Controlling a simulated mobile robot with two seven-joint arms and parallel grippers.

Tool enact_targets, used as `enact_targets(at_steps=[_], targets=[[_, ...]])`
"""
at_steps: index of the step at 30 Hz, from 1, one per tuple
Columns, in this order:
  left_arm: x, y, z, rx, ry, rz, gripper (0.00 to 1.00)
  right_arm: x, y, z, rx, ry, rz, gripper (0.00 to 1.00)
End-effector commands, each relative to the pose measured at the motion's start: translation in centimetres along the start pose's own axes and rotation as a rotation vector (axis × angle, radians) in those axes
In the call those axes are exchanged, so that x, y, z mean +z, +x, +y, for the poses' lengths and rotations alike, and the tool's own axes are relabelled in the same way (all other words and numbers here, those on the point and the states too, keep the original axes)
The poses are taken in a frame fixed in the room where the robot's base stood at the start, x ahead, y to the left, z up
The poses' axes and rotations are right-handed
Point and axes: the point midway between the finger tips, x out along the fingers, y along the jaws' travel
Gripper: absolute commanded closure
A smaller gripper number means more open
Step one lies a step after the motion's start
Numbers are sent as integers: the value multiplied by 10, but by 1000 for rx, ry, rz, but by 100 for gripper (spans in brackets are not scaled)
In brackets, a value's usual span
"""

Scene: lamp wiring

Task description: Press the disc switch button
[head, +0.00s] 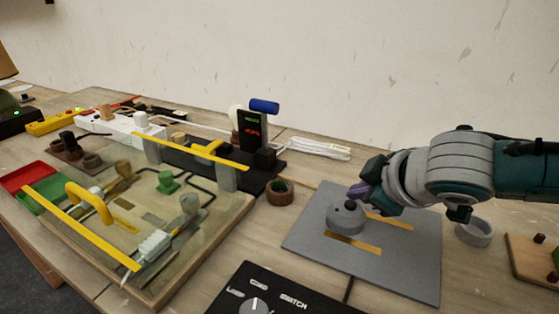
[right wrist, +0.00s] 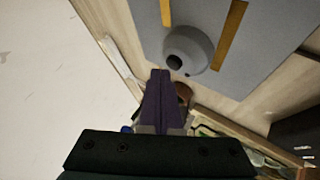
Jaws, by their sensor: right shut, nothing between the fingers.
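The disc switch is a round grey dome (head: 345,218) with a dark button on top. It sits on a flat grey plate (head: 405,260) between two yellow strips. In the right wrist view the dome (right wrist: 200,48) and its dark button (right wrist: 174,62) lie just beyond my fingertips. My right gripper (head: 358,190) is shut and empty, with its purple fingers at the dome's upper right edge in the head view. In the right wrist view my right gripper (right wrist: 160,75) has its tips close to the button; whether they touch it I cannot tell. My left gripper is not in view.
A black panel with a knob (head: 270,295) stands at the front. A small brown cup (head: 280,192) is left of the plate, and a grey ring (head: 474,232) right of it. A framed board (head: 195,262) with yellow bars fills the left. A wall closes the back.

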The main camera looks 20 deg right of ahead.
Motion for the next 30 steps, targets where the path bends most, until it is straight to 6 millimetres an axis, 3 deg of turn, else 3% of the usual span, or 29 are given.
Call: enact_targets(at_steps=[30], targets=[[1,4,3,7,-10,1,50,4,6,-4,0,0,0,100]])
